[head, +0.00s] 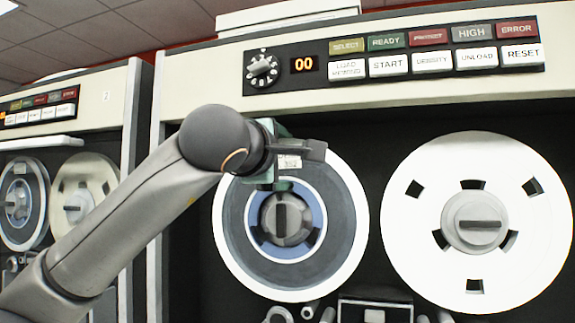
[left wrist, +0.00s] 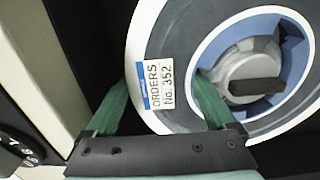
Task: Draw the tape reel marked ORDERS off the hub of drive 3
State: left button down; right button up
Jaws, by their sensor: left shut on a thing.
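The tape reel marked ORDERS (head: 342,235) is a white-rimmed disc of dark tape with a blue ring at its centre, on the left side of the near drive. Its label (left wrist: 158,85) reads ORDERS No. 352 in the left wrist view. The grey hub (head: 287,219) with a dark knob bar shows in the reel's centre opening. I cannot tell how far along the hub the reel sits. My left gripper (head: 275,165) is at the reel's upper edge, its green fingers (left wrist: 165,103) shut on the reel beside the label. My right gripper is not in view.
A white reel (head: 415,235) on its own hub is close at the right. A panel of buttons (head: 435,60), a dial (head: 262,68) and a display reading 00 (head: 304,64) runs above. Another drive (head: 60,115) with two reels stands at the left.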

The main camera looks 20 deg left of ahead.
pick_arm(q)
jog(key=shift+s+a+r+b, duration=0.1)
jog(key=shift+s+b, duration=1.4)
jog(key=shift+s, duration=1.65)
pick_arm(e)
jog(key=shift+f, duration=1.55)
pick_arm(q)
jog(key=s+b, duration=0.3)
jog(key=s, duration=0.8)
jog(key=shift+a, duration=0.2)
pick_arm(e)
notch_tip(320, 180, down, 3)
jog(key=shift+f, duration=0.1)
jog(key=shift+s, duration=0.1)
